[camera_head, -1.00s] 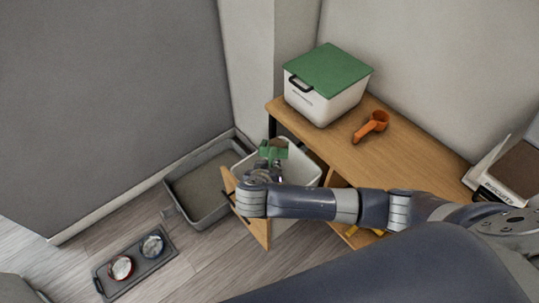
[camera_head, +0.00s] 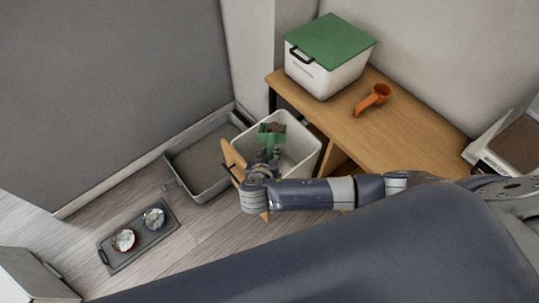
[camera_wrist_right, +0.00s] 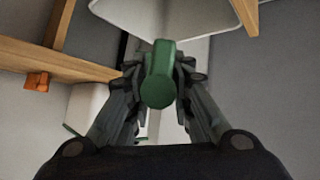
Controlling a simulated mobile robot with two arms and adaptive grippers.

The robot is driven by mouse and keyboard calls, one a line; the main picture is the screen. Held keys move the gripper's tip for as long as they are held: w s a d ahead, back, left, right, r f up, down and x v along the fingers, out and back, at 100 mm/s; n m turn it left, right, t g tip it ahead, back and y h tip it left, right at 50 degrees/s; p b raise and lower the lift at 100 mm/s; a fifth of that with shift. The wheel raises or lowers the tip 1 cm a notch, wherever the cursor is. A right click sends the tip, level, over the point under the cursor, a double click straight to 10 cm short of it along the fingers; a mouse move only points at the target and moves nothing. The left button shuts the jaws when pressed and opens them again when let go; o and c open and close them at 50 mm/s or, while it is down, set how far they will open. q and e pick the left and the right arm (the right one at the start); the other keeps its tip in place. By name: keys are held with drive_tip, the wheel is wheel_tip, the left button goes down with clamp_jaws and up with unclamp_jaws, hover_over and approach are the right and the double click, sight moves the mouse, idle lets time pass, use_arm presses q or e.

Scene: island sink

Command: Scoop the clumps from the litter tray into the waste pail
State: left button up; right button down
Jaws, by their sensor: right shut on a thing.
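My right gripper (camera_head: 262,165) is shut on the handle of a green scoop (camera_head: 272,131). In the right wrist view the green handle (camera_wrist_right: 158,75) sits between the fingers (camera_wrist_right: 158,85). The scoop's head is over the white waste pail (camera_head: 303,150), and brownish matter shows in it; I cannot tell how much. The grey litter tray (camera_head: 206,165) lies on the floor left of the pail, with an even grey litter surface; no clumps can be made out in it. The pail also shows at the top of the right wrist view (camera_wrist_right: 170,18). My left gripper is not in view.
A wooden bench (camera_head: 400,135) to the right carries a white bin with a green lid (camera_head: 328,60) and an orange scoop (camera_head: 376,97). A wooden panel (camera_head: 232,158) stands at the pail's left. A dark mat with two bowls (camera_head: 139,236) lies on the floor.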

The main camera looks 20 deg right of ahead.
sight(271, 142)
drive_tip(key=shift+w+d+r+g+p, duration=0.2)
drive_tip(key=shift+w+r+g+p, duration=0.15)
drive_tip(key=shift+r+p, duration=0.5)
drive_tip(key=shift+w+d+r+p, duration=0.15)
drive_tip(key=shift+w+p, duration=0.15)
drive_tip(key=shift+p, duration=0.3)
drive_tip(key=w+r+g+p, duration=0.1)
drive_tip(key=w+d+r+g+y, duration=0.1)
drive_tip(key=w+r+g+y+p, duration=0.1)
drive_tip(key=w, duration=0.1)
drive_tip(key=shift+d+r+g+p, duration=0.25)
drive_tip(key=shift+d+g+p, duration=0.1)
drive_tip(key=w+g, duration=0.1)
drive_tip(key=w+d+r+g+y+b, duration=0.1)
drive_tip(key=w+r+g, duration=0.1)
drive_tip(key=shift+w+d+r, duration=0.2)
drive_tip(key=shift+w+d, duration=0.05)
drive_tip(key=shift+d, duration=0.05)
drive_tip(key=w+g+b, duration=0.1)
drive_tip(key=b, duration=0.2)
drive_tip(key=w+d+g+y+b, duration=0.1)
drive_tip(key=w+b, duration=0.1)
drive_tip(key=b, duration=0.1)
drive_tip(key=w+d+r+g+y+b, duration=0.1)
drive_tip(key=w+g+b, duration=0.1)
drive_tip(key=b, duration=0.1)
drive_tip(key=shift+w+d+r, duration=0.1)
drive_tip(key=shift+d, duration=0.05)
